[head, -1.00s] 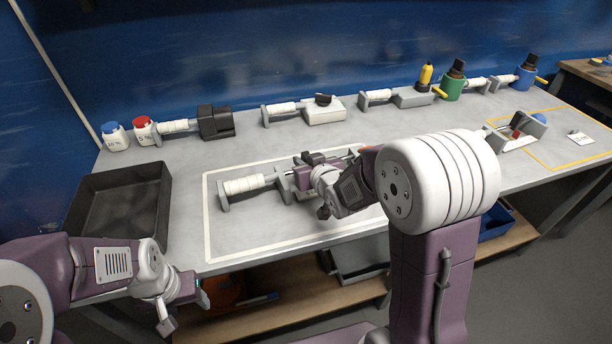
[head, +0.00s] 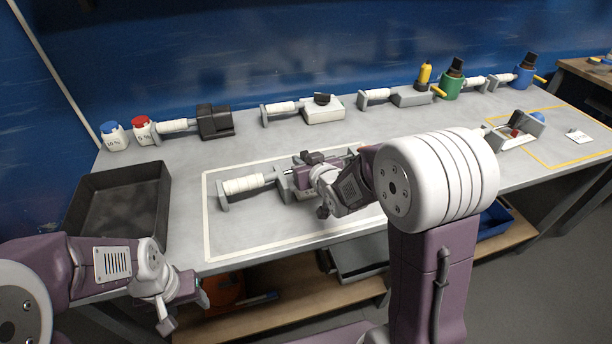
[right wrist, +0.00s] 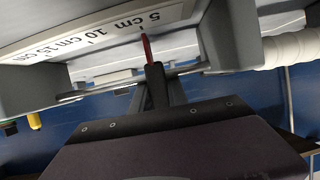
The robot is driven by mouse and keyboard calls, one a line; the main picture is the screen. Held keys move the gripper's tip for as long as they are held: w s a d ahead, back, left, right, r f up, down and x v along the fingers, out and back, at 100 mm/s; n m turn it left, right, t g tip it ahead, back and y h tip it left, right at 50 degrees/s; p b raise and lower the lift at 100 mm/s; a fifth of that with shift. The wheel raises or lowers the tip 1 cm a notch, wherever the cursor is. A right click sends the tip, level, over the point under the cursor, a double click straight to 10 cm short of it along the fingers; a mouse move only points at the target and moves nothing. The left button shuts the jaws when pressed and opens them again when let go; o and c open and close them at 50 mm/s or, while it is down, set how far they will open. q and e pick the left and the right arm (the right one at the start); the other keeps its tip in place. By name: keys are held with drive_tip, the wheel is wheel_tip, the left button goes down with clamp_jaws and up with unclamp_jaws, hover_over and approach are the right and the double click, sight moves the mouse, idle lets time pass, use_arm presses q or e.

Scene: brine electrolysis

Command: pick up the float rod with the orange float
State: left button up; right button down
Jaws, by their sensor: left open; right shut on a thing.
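A float rod with an orange float cannot be made out on the bench top. My left gripper (head: 185,306) is open and empty in front of the bench's near edge. My right gripper (head: 300,176) is at the slide device (head: 243,185) with the white roller. It is shut on a small part at the slide rod, largely hidden by the gripper. The right wrist view shows a red pointer (right wrist: 147,48) beside a centimetre scale (right wrist: 100,34).
A black tray (head: 120,205) stands at the bench's left. Red-capped (head: 143,130) and blue-capped (head: 114,136) jars stand behind it. Several roller devices line the back, with a green pot (head: 452,86) and a blue pot (head: 523,77).

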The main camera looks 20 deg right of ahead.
idle(0.7)
drive_tip(key=s+d+r+p, duration=0.7)
drive_tip(key=d+r, duration=0.2)
drive_tip(key=r, duration=0.2)
drive_tip(key=shift+d, duration=0.15)
